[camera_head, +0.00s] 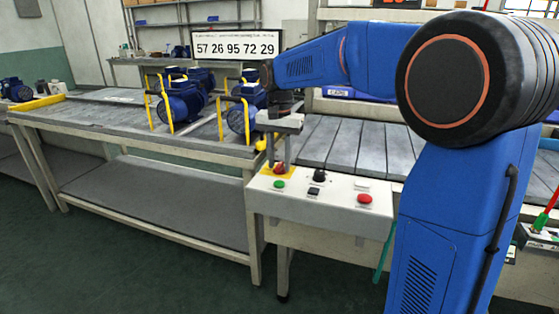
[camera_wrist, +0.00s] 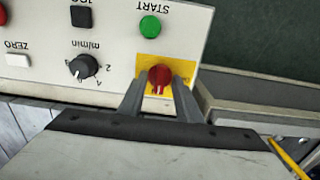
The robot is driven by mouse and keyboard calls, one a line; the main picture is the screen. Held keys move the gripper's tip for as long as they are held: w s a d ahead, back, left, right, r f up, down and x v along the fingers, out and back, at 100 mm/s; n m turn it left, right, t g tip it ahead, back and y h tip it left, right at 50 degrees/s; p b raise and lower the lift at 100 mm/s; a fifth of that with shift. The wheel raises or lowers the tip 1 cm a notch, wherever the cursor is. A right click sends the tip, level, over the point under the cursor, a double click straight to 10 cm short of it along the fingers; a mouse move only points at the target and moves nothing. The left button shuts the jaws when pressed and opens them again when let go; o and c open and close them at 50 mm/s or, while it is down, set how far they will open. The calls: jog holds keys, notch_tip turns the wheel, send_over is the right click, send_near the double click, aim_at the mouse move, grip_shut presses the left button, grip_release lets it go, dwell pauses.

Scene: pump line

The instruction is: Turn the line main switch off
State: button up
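The line main switch is a red rotary knob (camera_wrist: 159,76) on a yellow plate (camera_wrist: 181,66) at the panel's edge. Its light mark points toward the bottom of the wrist view. It also shows in the head view as a small red knob (camera_head: 280,169) at the left of the control panel (camera_head: 318,213). My gripper (camera_wrist: 160,84) points down at the knob, with one finger on each side of it. The fingers are apart, and I see no clear contact with the knob. In the head view, my gripper (camera_head: 280,162) partly hides the switch.
Near the switch are a green START button (camera_wrist: 150,26), a black dial (camera_wrist: 82,68) and a white ZERO button (camera_wrist: 17,60). A red button (camera_head: 365,199) sits at the panel's right. Blue pumps (camera_head: 183,102) with yellow handles stand on the line at left.

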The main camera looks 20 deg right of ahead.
grip_shut()
jog(key=shift+n, duration=0.4)
jog(key=n, duration=1.3)
jog(key=shift+n, duration=2)
